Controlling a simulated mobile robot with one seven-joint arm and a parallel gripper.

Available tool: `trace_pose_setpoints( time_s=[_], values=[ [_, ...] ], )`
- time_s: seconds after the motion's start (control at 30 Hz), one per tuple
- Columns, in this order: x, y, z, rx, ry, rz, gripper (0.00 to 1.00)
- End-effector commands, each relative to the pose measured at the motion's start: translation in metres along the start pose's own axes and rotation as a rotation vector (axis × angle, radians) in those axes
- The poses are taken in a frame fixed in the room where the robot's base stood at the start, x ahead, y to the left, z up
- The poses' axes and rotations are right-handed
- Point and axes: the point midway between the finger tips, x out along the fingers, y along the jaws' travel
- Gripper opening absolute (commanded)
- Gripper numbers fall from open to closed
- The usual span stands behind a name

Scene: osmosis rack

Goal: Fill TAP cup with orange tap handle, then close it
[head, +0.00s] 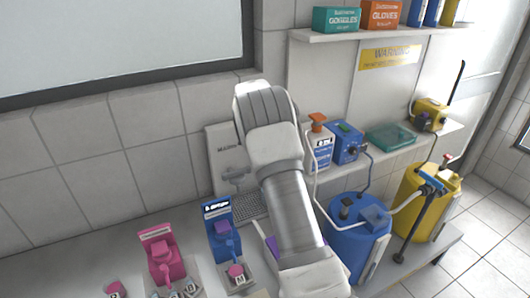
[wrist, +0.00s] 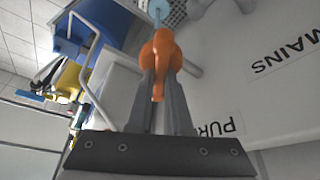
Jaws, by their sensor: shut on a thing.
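In the wrist view, my gripper (wrist: 160,85) is shut on the orange tap handle (wrist: 161,50), which sits between its two grey fingers. Beyond the handle is a small light-blue part (wrist: 157,9), cut off by the picture edge. It lies in front of a grey grid (wrist: 175,14); I cannot tell whether it is a cup or part of the tap. A white panel (wrist: 265,90) beside the handle reads MAINS and PUR. In the head view, my arm hides the gripper and the orange handle. No cup marked TAP can be made out.
In the head view, a blue station (head: 221,228) and a pink station (head: 160,253) stand left of my arm, with small lettered cups in front. A blue drum (head: 352,245) and a yellow drum (head: 418,205) stand to the right. A shelf (head: 400,150) runs above them.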

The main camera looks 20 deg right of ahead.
Motion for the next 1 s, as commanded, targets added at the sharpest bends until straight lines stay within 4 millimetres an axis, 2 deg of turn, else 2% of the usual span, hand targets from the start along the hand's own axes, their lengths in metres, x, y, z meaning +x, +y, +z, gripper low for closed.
trace_pose_setpoints(
  time_s=[0.5,1.0],
  values=[
    [-0.0015,-0.0033,-0.0012,0.419,0.001,0.176,0.0],
    [-0.0004,-0.0039,-0.0016,0.608,0.0,0.25,0.0]
  ],
)
